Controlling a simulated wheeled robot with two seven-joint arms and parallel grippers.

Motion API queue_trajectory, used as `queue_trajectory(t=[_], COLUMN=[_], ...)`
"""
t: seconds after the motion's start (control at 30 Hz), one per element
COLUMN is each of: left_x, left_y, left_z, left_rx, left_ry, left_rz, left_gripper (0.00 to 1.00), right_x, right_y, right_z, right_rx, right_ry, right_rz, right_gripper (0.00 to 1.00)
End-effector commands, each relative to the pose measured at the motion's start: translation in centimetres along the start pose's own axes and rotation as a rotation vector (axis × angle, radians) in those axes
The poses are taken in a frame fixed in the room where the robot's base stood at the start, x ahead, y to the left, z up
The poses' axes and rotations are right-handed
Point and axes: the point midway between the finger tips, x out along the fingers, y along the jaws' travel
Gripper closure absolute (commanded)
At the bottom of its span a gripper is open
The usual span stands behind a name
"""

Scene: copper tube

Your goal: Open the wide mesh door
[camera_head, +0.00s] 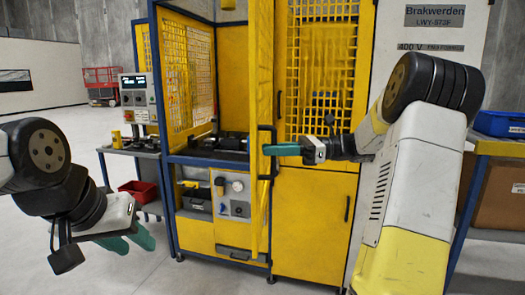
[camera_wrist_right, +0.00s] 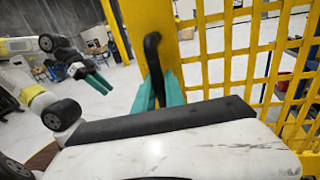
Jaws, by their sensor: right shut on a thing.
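The wide mesh door is a yellow framed panel, seen nearly edge-on in the head view (camera_head: 260,90), standing swung out from the blue-framed machine. Its yellow mesh fills the right of the right wrist view (camera_wrist_right: 228,65). Its black bar handle (camera_head: 274,137) also shows in the wrist view (camera_wrist_right: 152,52). My right gripper (camera_head: 268,150) is shut on the handle, its teal fingers (camera_wrist_right: 162,92) on either side of the bar; the grasped part is partly hidden. My left gripper (camera_head: 132,240) is empty at lower left, away from the door, with its teal fingers apart.
The machine's bay (camera_head: 225,140) stands open left of the door. A yellow cabinet with a mesh upper door (camera_head: 320,60) is behind my right gripper. A control box (camera_head: 138,98) on a side table and a red bin (camera_head: 140,190) stand at left. Floor in front is clear.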

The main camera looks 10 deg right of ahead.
Motion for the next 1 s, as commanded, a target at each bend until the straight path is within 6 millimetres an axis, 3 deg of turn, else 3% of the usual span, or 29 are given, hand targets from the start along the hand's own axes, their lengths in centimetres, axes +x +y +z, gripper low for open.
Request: queue_trajectory(t=[0.33,0.37,0.4,0.7,0.83,1.0], left_x=[0.0,0.0,0.0,0.0,0.0,0.0], left_y=[0.0,0.0,0.0,0.0,0.0,0.0], left_z=[0.0,0.0,0.0,0.0,0.0,0.0], left_rx=[0.000,0.000,0.000,0.000,0.000,0.000], left_ry=[0.000,0.000,0.000,0.000,0.000,0.000], left_rz=[0.000,0.000,0.000,0.000,0.000,0.000], left_gripper=[0.64,0.64,0.64,0.64,0.64,0.64], right_x=[0.0,0.0,0.0,-0.1,-1.4,-4.4], right_y=[-0.1,-0.1,-0.1,-0.1,-0.1,-0.1], right_z=[0.1,0.1,0.1,0.0,0.0,0.0], right_rx=[-0.001,-0.001,-0.001,0.000,0.000,-0.001], right_ry=[-0.001,-0.001,-0.001,0.000,0.000,0.000], right_rz=[-0.002,-0.002,-0.002,-0.002,-0.003,-0.005], right_gripper=[1.00,0.80,0.77,0.77,0.77,0.77])
